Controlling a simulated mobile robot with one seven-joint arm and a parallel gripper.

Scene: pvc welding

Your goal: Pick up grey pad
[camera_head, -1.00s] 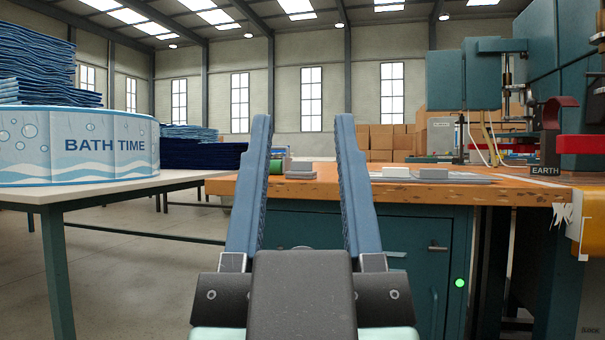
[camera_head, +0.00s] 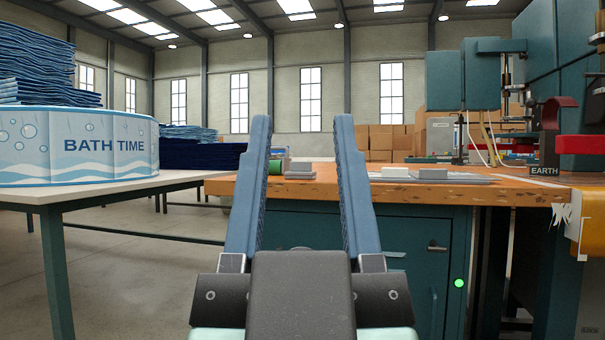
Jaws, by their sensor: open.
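My gripper (camera_head: 302,118) is open and empty, its two blue fingers pointing forward and up in front of the wooden workbench (camera_head: 330,189). Between the fingers, farther back on the bench top, lies a small flat grey block (camera_head: 300,170), apparently on a darker base. To the right of the right finger lie a pale block (camera_head: 396,172) and a grey block (camera_head: 432,173), on or next to a flat grey plate (camera_head: 470,178). I cannot tell which of these is the grey pad. A small green item (camera_head: 275,166) is partly hidden by the left finger.
A white table (camera_head: 110,191) at left bears a "BATH TIME" pool (camera_head: 80,145) and stacked blue sheets (camera_head: 35,60). A teal machine (camera_head: 480,75) stands at right, with an "EARTH" label (camera_head: 545,170) near it. Teal cabinet doors (camera_head: 415,250) are below the bench. Cardboard boxes (camera_head: 385,140) are behind.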

